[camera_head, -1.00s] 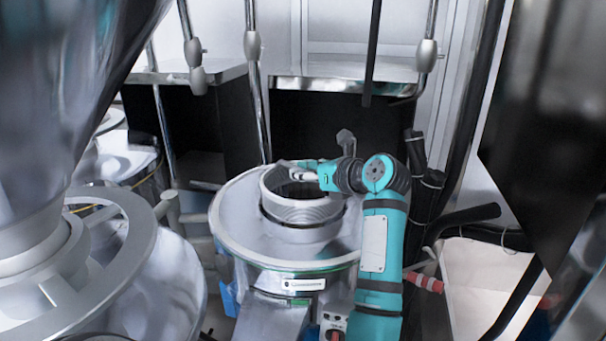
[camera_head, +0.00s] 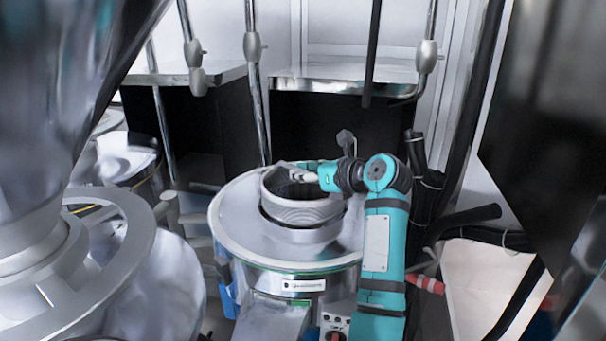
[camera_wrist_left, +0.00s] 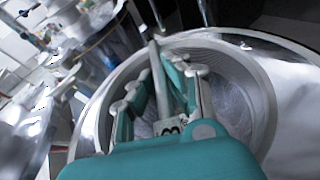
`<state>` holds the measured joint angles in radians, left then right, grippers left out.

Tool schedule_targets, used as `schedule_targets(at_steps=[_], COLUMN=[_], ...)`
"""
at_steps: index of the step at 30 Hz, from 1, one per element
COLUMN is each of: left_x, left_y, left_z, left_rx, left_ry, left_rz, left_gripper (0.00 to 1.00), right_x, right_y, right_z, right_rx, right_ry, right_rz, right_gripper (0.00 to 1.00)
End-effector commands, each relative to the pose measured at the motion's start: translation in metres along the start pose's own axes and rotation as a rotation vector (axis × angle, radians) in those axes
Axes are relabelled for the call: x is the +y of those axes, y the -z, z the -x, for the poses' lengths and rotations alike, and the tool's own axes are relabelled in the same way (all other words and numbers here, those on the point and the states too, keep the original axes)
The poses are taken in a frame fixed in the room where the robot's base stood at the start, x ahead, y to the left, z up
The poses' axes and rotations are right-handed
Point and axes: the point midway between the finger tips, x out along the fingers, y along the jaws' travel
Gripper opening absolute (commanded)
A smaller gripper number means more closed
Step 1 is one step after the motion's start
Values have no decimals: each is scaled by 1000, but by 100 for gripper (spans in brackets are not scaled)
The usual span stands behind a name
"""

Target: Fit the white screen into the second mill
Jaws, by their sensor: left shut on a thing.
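The white screen, a pale grey-white ring (camera_head: 300,213), sits at the central opening of the round metal mill (camera_head: 237,228) in the middle of the head view. It looks roughly level; I cannot tell how deep it sits. My left gripper (camera_head: 302,174) reaches over it from the right, its fingers at the ring's far upper side. In the left wrist view the gripper (camera_wrist_left: 162,88) is shut on the screen, with a narrow grey bar between the teal fingers. The screen's curved inner wall (camera_wrist_left: 248,88) shows to the right of them. My right gripper is not in view.
A large shiny hopper and ring-shaped mill part (camera_head: 140,240) fill the left foreground. Black boxes with metal tops (camera_head: 335,84) and upright poles (camera_head: 254,85) stand behind. Black hoses (camera_head: 465,216) and a dark panel (camera_head: 545,130) are at the right.

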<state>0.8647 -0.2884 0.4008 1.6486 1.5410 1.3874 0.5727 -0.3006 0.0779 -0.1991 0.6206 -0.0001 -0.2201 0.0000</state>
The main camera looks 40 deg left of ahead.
Motion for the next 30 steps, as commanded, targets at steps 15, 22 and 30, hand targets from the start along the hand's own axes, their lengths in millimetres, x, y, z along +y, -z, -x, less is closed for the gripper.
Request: schedule_targets(at_steps=[15, 22, 30], left_x=[0, 0, 0], left_y=[-1, -1, -1], left_z=[0, 0, 0], left_rx=[-2, -3, -2], left_ry=[1, 1, 1], left_rz=[1, 1, 2], left_gripper=[0, 0, 0], right_x=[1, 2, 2], right_y=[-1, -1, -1], right_z=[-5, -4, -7], right_rx=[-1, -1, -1], right_ry=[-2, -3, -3], right_rz=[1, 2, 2], right_gripper=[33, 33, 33])
